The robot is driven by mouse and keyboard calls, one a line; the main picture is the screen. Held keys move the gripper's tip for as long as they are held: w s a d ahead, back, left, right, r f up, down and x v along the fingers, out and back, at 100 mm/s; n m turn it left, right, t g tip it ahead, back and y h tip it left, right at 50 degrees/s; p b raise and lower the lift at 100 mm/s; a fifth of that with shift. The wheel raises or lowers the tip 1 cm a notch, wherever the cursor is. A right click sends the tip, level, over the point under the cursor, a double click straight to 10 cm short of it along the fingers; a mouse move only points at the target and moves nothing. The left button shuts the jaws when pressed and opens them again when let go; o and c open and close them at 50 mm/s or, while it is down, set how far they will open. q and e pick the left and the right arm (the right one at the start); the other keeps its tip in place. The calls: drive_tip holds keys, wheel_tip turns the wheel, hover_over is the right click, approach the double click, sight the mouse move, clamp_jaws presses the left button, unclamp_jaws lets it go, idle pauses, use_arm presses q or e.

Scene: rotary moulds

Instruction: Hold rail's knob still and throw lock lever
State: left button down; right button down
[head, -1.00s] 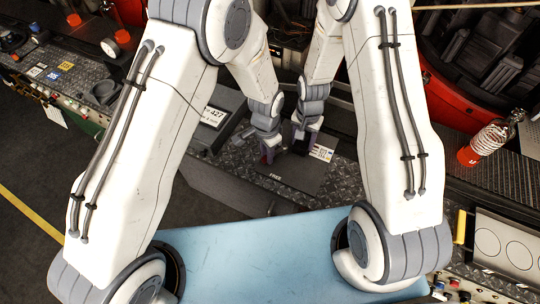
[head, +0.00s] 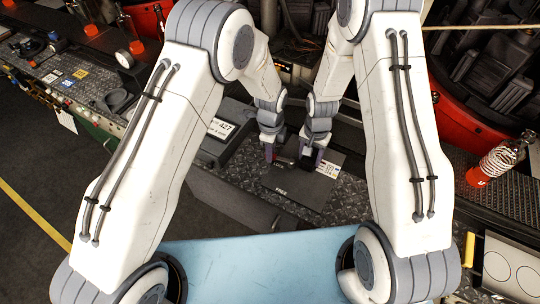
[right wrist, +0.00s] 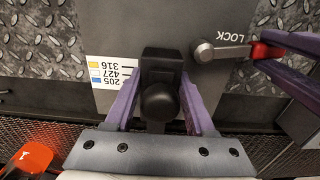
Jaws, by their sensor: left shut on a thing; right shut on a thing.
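A black knob (right wrist: 160,101) stands on a dark block on the grey plate. My right gripper (right wrist: 160,95), with purple fingers, is shut on the knob; it also shows in the head view (head: 310,158). The metal lock lever (right wrist: 222,52) with a red end lies beside the word LOCK in the right wrist view. My left gripper (right wrist: 268,50) is shut on the lever's red end; in the head view it is just left of the right one (head: 270,153). The lever is mostly hidden there by the grippers. The plate (head: 295,195) carries the word FREE at its near edge.
A number label (right wrist: 110,72) is beside the knob. A box marked 427 (head: 222,128) stands left of the plate. A bottle with a red base (head: 490,165) stands at the right. Diamond-tread metal surrounds the plate. The two grippers are close together.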

use_arm(q)
drive_tip(key=shift+w+d+r+m, duration=0.1)
drive_tip(key=shift+w+d+m, duration=0.25)
drive_tip(key=shift+w+m, duration=0.55)
drive_tip(key=shift+s+m, duration=0.15)
drive_tip(key=shift+m, duration=0.15)
use_arm(e)
drive_tip(key=shift+r, duration=0.1)
use_arm(q)
drive_tip(key=c, duration=0.8)
unclamp_jaws()
drive_tip(key=shift+o, duration=0.2)
drive_tip(key=shift+s, duration=0.1)
wheel_tip(320, 180, up, 12)
use_arm(e)
drive_tip(key=shift+c, duration=0.8)
unclamp_jaws()
